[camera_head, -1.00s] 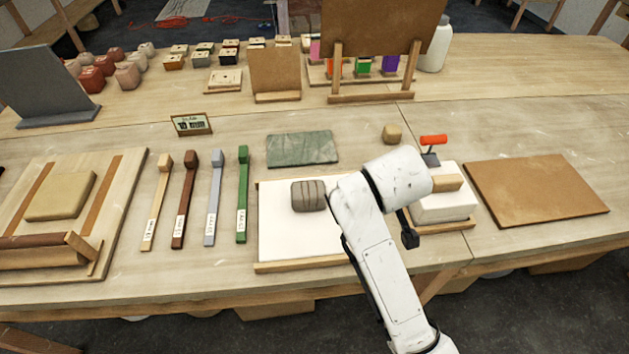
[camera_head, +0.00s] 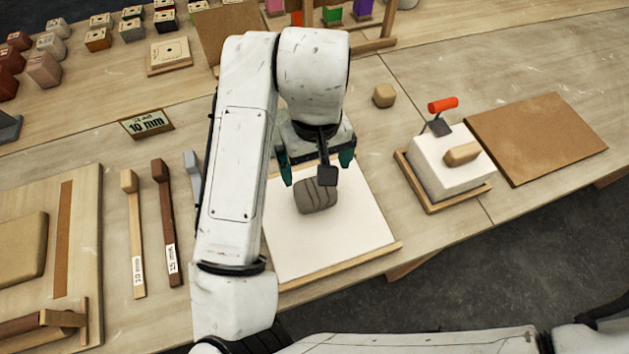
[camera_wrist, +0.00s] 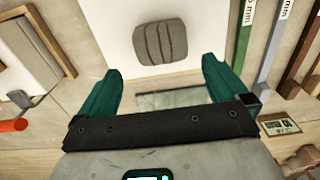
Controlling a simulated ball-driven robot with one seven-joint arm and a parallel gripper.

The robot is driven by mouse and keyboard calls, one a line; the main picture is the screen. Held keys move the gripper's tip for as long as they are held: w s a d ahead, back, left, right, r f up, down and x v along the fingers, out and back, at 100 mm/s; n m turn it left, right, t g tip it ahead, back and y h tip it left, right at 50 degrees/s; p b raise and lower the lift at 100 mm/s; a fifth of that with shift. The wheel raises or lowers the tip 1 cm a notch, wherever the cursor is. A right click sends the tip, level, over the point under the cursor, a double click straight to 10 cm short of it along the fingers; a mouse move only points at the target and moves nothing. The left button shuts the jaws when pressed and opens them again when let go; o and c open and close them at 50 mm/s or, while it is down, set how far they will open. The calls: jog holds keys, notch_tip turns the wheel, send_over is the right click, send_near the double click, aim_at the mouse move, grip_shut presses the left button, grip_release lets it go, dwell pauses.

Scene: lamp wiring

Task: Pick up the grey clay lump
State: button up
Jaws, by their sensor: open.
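The grey clay lump (camera_head: 316,196) is a rounded block with dark grooves. It sits on a white board (camera_head: 330,240) with a wooden edge. My gripper (camera_head: 317,170) is over the far part of the board, with its green fingers spread apart and nothing between them. In the wrist view the lump (camera_wrist: 160,43) lies beyond the fingertips, roughly centred between them and apart from both. The open gripper (camera_wrist: 160,75) also shows there. My arm hides part of the table left of the board.
A white block (camera_head: 445,170) on a wooden tray, with a red-handled tool (camera_head: 441,108), stands to the right. A small tan lump (camera_head: 384,95) lies behind. A brown board (camera_head: 535,135) is at far right. Wooden sticks (camera_head: 133,230) lie to the left.

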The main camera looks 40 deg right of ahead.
aim_at(315, 187)
notch_tip(315, 187, down, 5)
jog(key=shift+r+b, duration=0.15)
jog(key=shift+b, duration=0.25)
jog(key=shift+s+a+f+p, duration=0.1)
jog(key=shift+f+p, duration=0.25)
jog(key=shift+f, duration=2.35)
jog(key=shift+c, duration=0.5)
jog(key=c, duration=1.1)
jog(key=shift+r, duration=0.1)
jog(key=shift+c, duration=0.2)
